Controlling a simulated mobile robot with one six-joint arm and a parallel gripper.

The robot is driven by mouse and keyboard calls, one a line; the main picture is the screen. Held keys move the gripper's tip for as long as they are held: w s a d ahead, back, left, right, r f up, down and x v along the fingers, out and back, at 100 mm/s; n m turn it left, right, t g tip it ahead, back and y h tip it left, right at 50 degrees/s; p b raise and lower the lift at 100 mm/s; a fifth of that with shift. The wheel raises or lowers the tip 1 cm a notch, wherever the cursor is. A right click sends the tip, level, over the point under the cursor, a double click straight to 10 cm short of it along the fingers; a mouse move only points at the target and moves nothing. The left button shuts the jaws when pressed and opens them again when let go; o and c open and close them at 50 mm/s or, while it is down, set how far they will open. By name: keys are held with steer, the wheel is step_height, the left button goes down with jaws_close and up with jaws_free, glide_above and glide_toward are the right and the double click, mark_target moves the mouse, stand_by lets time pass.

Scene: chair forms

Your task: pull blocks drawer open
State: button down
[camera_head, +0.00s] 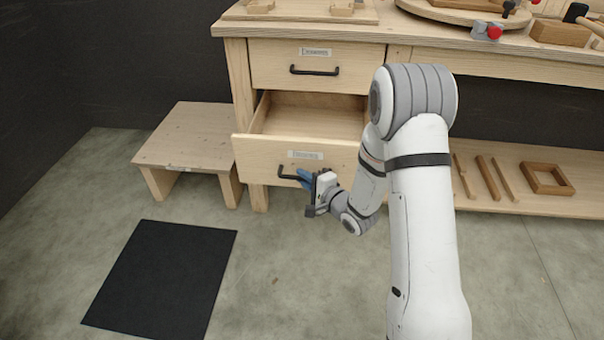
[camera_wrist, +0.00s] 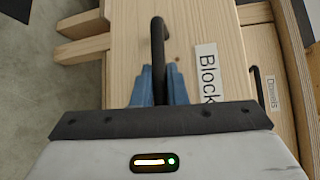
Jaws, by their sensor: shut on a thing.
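The blocks drawer (camera_head: 262,150) is the lower drawer of the wooden workbench, and it stands partly pulled out. Its inside shows bare wood where I can see it. In the wrist view its front (camera_wrist: 218,30) carries a label that reads "Block", cut off by my gripper. My gripper (camera_head: 301,178) is at the drawer's black bar handle (camera_head: 285,176). In the wrist view the blue fingers of my gripper (camera_wrist: 159,85) are shut on the handle (camera_wrist: 158,40), one on each side of it. My arm hides the drawer's right end.
The upper drawer (camera_head: 270,62), labelled "Dowels" in the wrist view, is closed. A low wooden step (camera_head: 185,140) stands left of the bench. A black mat (camera_head: 165,275) lies on the floor in front. A low shelf (camera_head: 480,200) at right holds wooden rods and a square frame (camera_head: 547,178).

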steer(key=shift+s+d, duration=0.1)
steer(key=shift+s, duration=0.25)
steer(key=c, duration=1.5)
jaws_free()
steer(key=shift+o, duration=0.2)
steer(key=p+v, duration=0.2)
steer(key=v, duration=0.5)
steer(key=shift+s+d, duration=0.25)
steer(key=shift+s, duration=0.05)
steer(key=shift+r, duration=0.1)
